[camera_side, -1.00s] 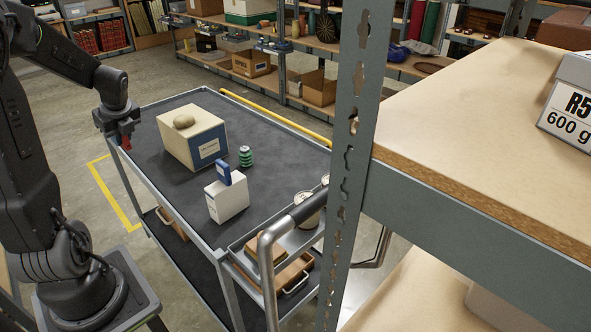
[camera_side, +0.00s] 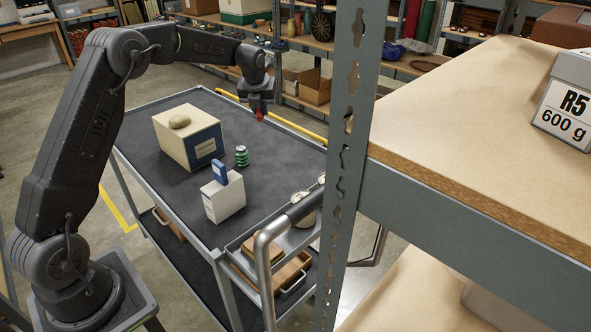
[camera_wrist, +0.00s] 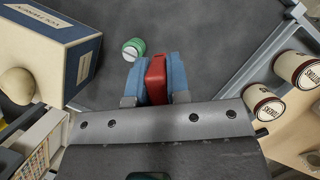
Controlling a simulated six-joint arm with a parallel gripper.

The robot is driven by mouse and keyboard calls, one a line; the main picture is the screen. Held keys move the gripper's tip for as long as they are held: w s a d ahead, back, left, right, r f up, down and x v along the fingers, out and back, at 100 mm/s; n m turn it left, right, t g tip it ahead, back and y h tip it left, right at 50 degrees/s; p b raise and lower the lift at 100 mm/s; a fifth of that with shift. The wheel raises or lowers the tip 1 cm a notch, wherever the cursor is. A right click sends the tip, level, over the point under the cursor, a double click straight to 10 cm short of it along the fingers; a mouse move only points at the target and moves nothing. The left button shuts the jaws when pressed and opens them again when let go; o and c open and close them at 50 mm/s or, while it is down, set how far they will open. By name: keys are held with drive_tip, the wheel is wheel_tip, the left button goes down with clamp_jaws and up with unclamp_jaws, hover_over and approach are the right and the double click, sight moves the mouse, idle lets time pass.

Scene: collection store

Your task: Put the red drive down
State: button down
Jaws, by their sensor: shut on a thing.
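The red drive (camera_side: 260,116) is clamped in my gripper (camera_side: 259,108), above the far right part of the cart's dark top (camera_side: 285,150). In the wrist view the red drive (camera_wrist: 156,78) sits between two blue fingers, which press on both its sides. Nothing shows beneath the drive touching it, and its height above the cart is hard to judge.
On the cart stand a cream box (camera_side: 185,145) with a stone (camera_side: 180,121) on it, a green banded cylinder (camera_side: 242,156), and a white box (camera_side: 224,200) with a blue drive (camera_side: 220,172) on top. A grey rack post (camera_side: 350,130) stands in front.

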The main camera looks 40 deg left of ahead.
drive_tip(key=w+d+m+h, duration=0.1)
drive_tip(key=w+d+m, duration=0.2)
drive_tip(key=w+d, duration=0.45)
hover_over(298, 165)
drive_tip(key=s, duration=0.2)
drive_tip(key=shift+t, duration=0.3)
drive_tip(key=f, duration=1.2)
drive_tip(key=shift+w+d+f, duration=0.1)
drive_tip(key=shift+w+d, duration=0.15)
drive_tip(key=shift+d, duration=0.1)
drive_tip(key=shift+f, duration=2.05)
drive_tip(key=shift+f, duration=0.1)
drive_tip(key=c, duration=1.1)
unclamp_jaws()
